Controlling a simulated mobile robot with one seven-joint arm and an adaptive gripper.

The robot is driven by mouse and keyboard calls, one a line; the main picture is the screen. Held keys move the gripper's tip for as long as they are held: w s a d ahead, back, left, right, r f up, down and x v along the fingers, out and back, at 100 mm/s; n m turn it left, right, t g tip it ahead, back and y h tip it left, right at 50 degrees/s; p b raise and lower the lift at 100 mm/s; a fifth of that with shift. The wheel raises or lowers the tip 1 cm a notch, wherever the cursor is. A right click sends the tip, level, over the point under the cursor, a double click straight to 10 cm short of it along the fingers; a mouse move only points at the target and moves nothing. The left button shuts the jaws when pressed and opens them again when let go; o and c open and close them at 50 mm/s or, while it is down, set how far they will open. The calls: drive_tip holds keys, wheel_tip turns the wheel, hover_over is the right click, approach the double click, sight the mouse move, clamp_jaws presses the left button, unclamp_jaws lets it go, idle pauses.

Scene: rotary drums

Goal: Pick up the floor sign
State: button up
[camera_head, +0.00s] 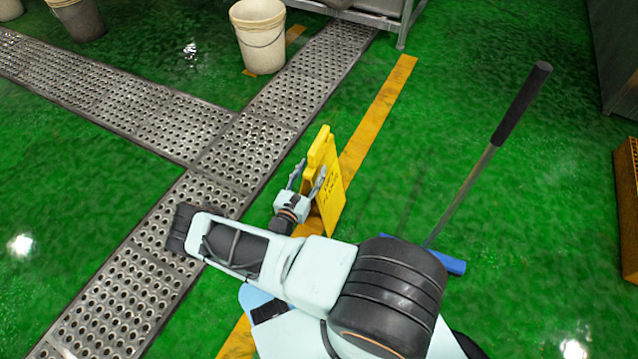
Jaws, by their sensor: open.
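The yellow floor sign (328,192) stands upright on the green floor near the middle of the view, over the yellow floor line. Dark lettering shows on its right face. My gripper (308,178) is at the sign's left side, with its fingers open and pointing toward it. One finger overlaps the sign's face in the picture and the other is to its left. I cannot tell whether the fingers touch the sign. My arm hides the floor below and in front of the sign.
A long-handled squeegee with a blue foot (451,265) stands to the right. A metal drain grating (245,135) runs along the left. A white bucket (260,40) stands at the back near a metal rack (403,25). An orange crate (627,200) is at the right edge.

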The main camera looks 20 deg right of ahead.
sight(317, 159)
drive_tip(key=b+x, duration=0.1)
drive_tip(key=x, duration=0.4)
drive_tip(key=shift+w+r, duration=0.1)
drive_tip(key=shift+r, duration=0.05)
drive_tip(key=shift+c, duration=0.5)
clamp_jaws()
drive_tip(key=shift+r, duration=0.1)
